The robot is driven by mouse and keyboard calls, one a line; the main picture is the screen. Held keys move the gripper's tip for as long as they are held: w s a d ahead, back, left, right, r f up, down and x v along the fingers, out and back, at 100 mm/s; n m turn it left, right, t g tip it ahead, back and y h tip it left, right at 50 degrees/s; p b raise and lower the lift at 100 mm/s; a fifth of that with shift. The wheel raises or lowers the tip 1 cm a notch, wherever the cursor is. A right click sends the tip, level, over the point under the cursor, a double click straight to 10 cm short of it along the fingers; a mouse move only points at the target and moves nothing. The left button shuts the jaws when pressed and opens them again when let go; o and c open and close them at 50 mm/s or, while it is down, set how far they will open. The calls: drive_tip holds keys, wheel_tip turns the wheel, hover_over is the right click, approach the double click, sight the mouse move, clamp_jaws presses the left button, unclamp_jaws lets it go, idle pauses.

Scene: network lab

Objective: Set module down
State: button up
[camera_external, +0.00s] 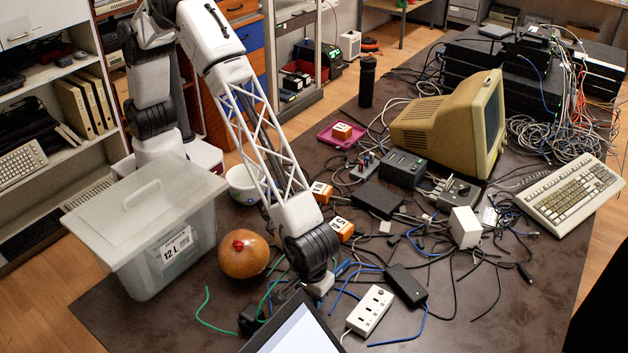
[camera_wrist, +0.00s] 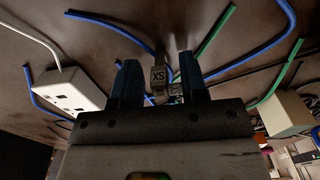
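My gripper (camera_wrist: 160,72) is low over the dark table; in the external view its tip (camera_external: 320,287) is partly hidden by my wrist and the laptop. Its two dark fingers stand apart. Between them shows a small grey block (camera_wrist: 158,78) marked "XS", narrower than the gap, with space on both sides. Whether it lies on the table or is touched below, I cannot tell. Small orange-and-white modules stand on the table, one (camera_external: 320,192) left of a black box and one (camera_external: 341,229) below it. Another orange module (camera_external: 342,130) sits in a pink tray (camera_external: 328,139).
Blue, green and black cables lie around my gripper. A white power strip (camera_external: 369,311), a black adapter (camera_external: 406,285) and a laptop screen (camera_external: 295,331) are close by. A round orange object (camera_external: 244,256) and a lidded plastic bin (camera_external: 160,245) stand to the left.

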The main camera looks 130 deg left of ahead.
wheel_tip(320, 180, up, 11)
idle(0.5)
idle(0.4)
drive_tip(key=shift+r, duration=0.1)
drive_tip(key=s+a+r+m+t, duration=0.1)
drive_tip(key=s+a+r+m, duration=0.45)
drive_tip(key=s+r, duration=0.6)
drive_tip(key=s+a+r+m, duration=0.4)
drive_tip(key=s+a+r, duration=0.3)
drive_tip(key=s+r, duration=0.45)
drive_tip(key=s+a+m, duration=0.2)
drive_tip(key=s+m, duration=0.1)
drive_tip(key=s, duration=0.7)
drive_tip(key=s+a+m+t, duration=0.1)
drive_tip(key=s+a+m, duration=0.1)
drive_tip(key=s, duration=0.9)
drive_tip(key=s+a+m, duration=0.3)
drive_tip(key=s, duration=0.8)
drive_tip(key=shift+s+r+m+t, duration=0.2)
drive_tip(key=shift+s+m+t, duration=0.05)
drive_tip(key=shift+m+t, duration=0.1)
